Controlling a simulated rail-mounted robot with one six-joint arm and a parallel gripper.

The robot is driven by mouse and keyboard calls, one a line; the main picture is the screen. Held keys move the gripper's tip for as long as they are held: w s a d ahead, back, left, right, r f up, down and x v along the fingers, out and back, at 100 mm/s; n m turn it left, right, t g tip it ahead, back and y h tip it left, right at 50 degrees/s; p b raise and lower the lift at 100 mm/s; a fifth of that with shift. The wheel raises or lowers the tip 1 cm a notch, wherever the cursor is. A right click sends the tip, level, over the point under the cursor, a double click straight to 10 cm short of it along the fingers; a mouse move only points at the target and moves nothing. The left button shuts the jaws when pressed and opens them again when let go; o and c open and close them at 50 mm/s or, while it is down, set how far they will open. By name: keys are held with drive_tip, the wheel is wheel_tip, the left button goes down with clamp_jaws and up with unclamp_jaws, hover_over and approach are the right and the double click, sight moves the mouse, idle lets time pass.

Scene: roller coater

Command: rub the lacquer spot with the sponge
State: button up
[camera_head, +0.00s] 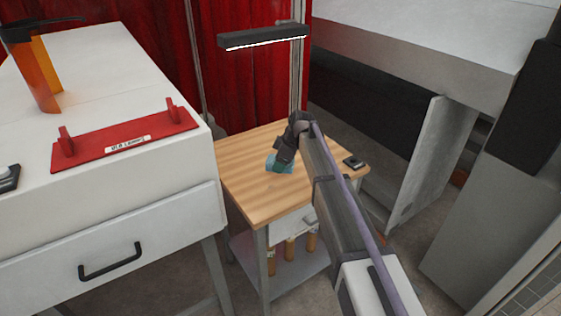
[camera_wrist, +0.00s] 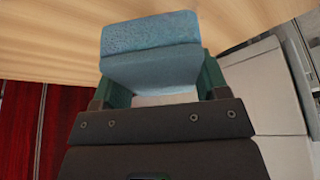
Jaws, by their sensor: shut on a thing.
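A blue sponge (camera_wrist: 150,55) is held between the fingers of my gripper (camera_wrist: 158,92) in the wrist view. In the head view the sponge (camera_head: 281,163) is a small blue-teal block at or just above the wooden tabletop (camera_head: 240,170). I cannot tell whether it touches the wood. My gripper (camera_head: 284,153) points down over the middle of the table and is shut on the sponge. I do not make out the lacquer spot in either view; it may be hidden by the sponge, the gripper or the arm.
A small dark object (camera_head: 354,162) lies near the table's right edge. A lit lamp bar (camera_head: 264,37) hangs above the back. A white cabinet (camera_head: 120,210) with a red handled plate (camera_head: 122,141) stands at left, and grey machinery (camera_head: 440,150) at right. The table's left part is clear.

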drive_tip(key=shift+f, duration=0.15)
wheel_tip(320, 180, up, 3)
drive_tip(key=p, duration=0.3)
idle(0.4)
